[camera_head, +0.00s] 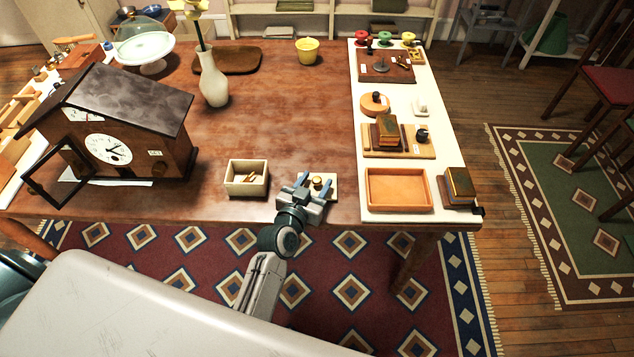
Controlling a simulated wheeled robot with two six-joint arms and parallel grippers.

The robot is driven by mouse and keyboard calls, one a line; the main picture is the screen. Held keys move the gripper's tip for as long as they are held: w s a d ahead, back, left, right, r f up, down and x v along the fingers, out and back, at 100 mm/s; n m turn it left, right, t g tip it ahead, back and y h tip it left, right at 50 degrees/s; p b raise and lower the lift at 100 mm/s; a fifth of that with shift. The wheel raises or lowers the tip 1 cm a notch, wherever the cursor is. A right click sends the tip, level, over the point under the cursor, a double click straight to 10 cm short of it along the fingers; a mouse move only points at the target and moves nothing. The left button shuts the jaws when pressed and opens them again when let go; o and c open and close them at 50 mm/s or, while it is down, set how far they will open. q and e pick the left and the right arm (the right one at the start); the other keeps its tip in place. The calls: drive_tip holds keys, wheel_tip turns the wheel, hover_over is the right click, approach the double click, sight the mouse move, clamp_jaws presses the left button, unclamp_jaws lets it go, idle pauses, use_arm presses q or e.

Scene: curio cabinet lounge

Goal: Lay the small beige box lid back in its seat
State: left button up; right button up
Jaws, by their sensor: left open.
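The small beige box (232,187) stands open on the table's front part, with small light brown pieces inside. Its beige lid (332,182) lies flat on the table to the right of the box, with a round brown knob (317,182) on top. My left gripper (313,184) is open over the lid, its fingers close to the knob. The gripper hides part of the lid, and I cannot tell whether the fingers touch the knob. My right gripper is not in view.
A wooden clock (110,115) with an open glass door stands at the left. A white vase (213,80) stands behind the box. A white board (440,150) with trays and small boxes lies at the right. The table's middle is clear.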

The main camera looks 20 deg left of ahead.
use_arm(q)
drive_tip(key=shift+w+f, duration=0.15)
drive_tip(key=shift+w, duration=0.75)
drive_tip(key=shift+s, duration=0.1)
drive_tip(key=shift+c, duration=0.5)
clamp_jaws()
